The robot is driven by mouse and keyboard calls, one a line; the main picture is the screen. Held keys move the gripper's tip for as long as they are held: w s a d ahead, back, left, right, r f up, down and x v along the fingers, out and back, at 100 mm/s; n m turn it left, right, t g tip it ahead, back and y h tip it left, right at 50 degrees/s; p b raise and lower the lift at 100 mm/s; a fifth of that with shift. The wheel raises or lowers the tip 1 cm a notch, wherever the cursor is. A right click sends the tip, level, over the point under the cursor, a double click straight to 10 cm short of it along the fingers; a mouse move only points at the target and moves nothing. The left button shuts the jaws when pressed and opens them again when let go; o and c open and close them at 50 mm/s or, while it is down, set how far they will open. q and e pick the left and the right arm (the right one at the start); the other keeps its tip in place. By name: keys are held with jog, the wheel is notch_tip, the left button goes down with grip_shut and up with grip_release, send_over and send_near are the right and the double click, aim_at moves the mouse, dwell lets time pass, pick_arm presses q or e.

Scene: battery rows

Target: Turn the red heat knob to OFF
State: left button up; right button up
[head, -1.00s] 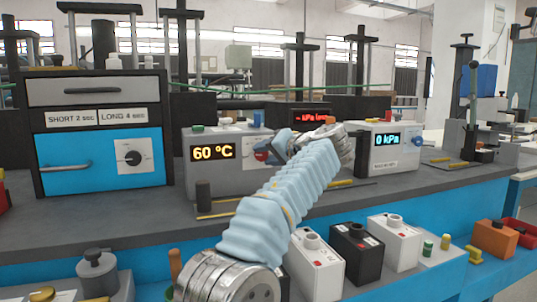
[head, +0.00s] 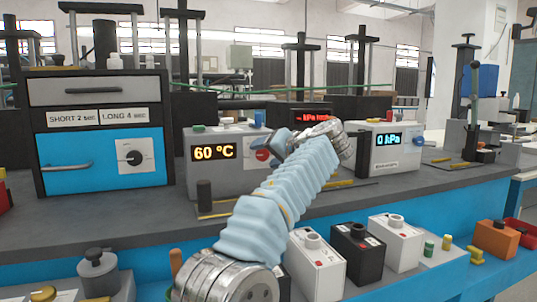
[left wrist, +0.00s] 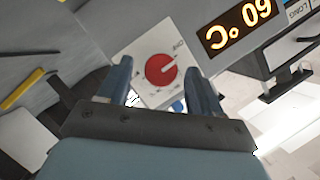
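The red heat knob (head: 263,155) is on the front of a grey box with a lit 60 °C display (head: 213,152). In the left wrist view the red knob (left wrist: 161,71) sits on a white dial plate (left wrist: 150,48), its white pointer line toward the upper right, near a small label that looks like OFF. My left gripper (left wrist: 158,72) is open, its two blue fingers apart on either side of the knob in that view, with nothing between them. In the head view the left gripper (head: 282,142) is just right of the knob, apart from it. My right gripper is out of view.
A blue-fronted timer unit (head: 100,165) with a black knob stands at the left. A box reading 0 kPa (head: 388,140) stands right of my arm. A dark cylinder (head: 204,193) stands before the heat box. Several battery-like boxes (head: 316,265) sit on the lower shelf.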

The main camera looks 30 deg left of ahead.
pick_arm(q)
jog(key=shift+r, duration=0.1)
jog(key=v, duration=1.4)
